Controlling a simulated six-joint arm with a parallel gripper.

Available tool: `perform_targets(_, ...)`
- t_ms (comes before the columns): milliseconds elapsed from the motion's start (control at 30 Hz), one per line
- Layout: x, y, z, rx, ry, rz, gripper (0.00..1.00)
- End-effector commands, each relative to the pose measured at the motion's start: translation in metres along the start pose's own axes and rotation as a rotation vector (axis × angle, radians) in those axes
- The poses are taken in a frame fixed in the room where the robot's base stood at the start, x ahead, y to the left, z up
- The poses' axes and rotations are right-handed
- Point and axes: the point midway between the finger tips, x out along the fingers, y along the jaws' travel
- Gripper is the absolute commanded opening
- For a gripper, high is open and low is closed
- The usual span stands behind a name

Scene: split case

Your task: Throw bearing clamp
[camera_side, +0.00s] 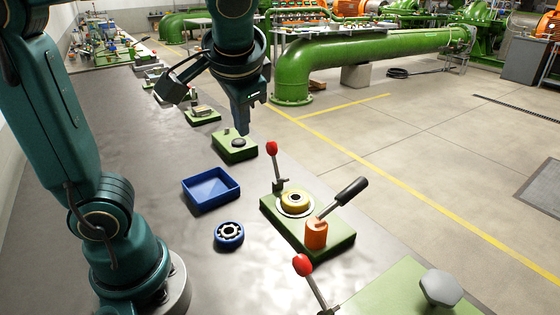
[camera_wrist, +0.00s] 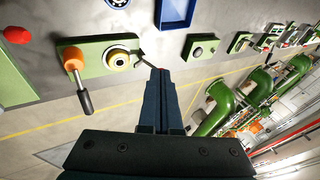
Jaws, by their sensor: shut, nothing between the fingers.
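The bearing clamp is a green block (camera_side: 338,246) in the middle of the bench. It carries a yellow ring (camera_side: 295,200) in a round seat, an orange post (camera_side: 316,234) with a black-handled lever (camera_side: 345,196) slanting up to the right, and a thin lever with a red knob (camera_side: 272,148) standing nearly upright at its far end. The wrist view shows the block (camera_wrist: 97,68), with the red knob mostly hidden by my fingers. My gripper (camera_side: 242,130) is shut and empty, pointing down beyond the clamp, above a smaller green block (camera_side: 236,151) in the side view.
A blue tray (camera_side: 211,190) and a blue-ringed bearing (camera_side: 229,236) lie left of the clamp. A nearer green fixture with a grey hexagonal part (camera_side: 441,288) has its own red-knobbed lever (camera_side: 303,265). More fixtures line the bench beyond. The bench's left side is bare.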

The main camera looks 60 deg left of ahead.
Motion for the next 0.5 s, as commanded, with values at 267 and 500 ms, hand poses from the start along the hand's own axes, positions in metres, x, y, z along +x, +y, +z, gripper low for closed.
perform_targets(267, 0.006, 0.018, -0.055, 0.151, -0.017, -0.187, 0.00)
perform_targets(500, 0.016, 0.040, -0.061, 0.230, -0.029, -0.200, 0.00)
